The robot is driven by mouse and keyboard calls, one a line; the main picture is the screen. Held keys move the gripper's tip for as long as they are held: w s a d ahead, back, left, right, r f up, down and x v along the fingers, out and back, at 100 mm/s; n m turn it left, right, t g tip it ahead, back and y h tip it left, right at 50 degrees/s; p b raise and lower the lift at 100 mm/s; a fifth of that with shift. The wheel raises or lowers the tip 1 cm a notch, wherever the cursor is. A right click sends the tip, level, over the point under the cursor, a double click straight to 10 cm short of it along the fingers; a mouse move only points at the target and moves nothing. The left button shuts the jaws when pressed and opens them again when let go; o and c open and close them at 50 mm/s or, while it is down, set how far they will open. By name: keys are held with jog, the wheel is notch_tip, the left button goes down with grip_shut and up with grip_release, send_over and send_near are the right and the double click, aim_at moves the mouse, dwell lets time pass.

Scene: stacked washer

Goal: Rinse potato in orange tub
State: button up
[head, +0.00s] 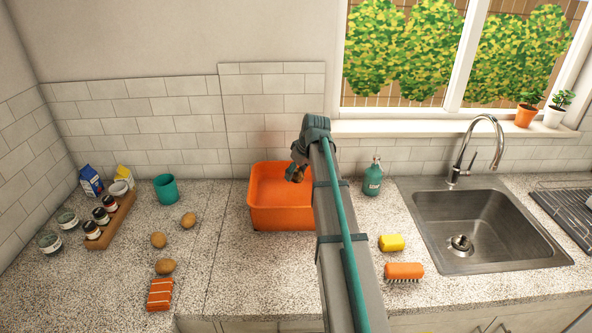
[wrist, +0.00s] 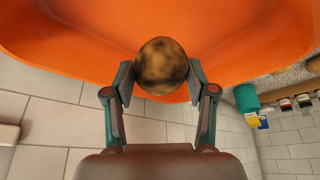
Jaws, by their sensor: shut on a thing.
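The orange tub (head: 280,215) stands on the counter against the tiled wall, left of the sink. Its orange inside (wrist: 70,40) fills the top of the wrist view. My gripper (head: 297,175) is over the right part of the tub. In the wrist view my gripper (wrist: 160,72) is shut on a brown potato (wrist: 161,66), one finger on each side of it. My arm hides the tub's right side in the head view. I cannot tell how deep the potato is in the tub, or whether there is water.
Several potatoes (head: 165,266) lie on the left counter by an orange striped item (head: 160,294), a teal cup (head: 167,188) and a jar rack (head: 112,220). Right are a green bottle (head: 373,178), yellow sponge (head: 391,242), orange brush (head: 404,271) and sink (head: 480,222) with faucet (head: 476,140).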

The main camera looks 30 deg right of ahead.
jog(key=shift+f+b, duration=1.95)
jog(key=shift+f, duration=2.05)
jog(key=shift+r, duration=0.1)
dwell(0.7)
jog(key=shift+r+p, duration=3)
jog(key=shift+r, duration=2.65)
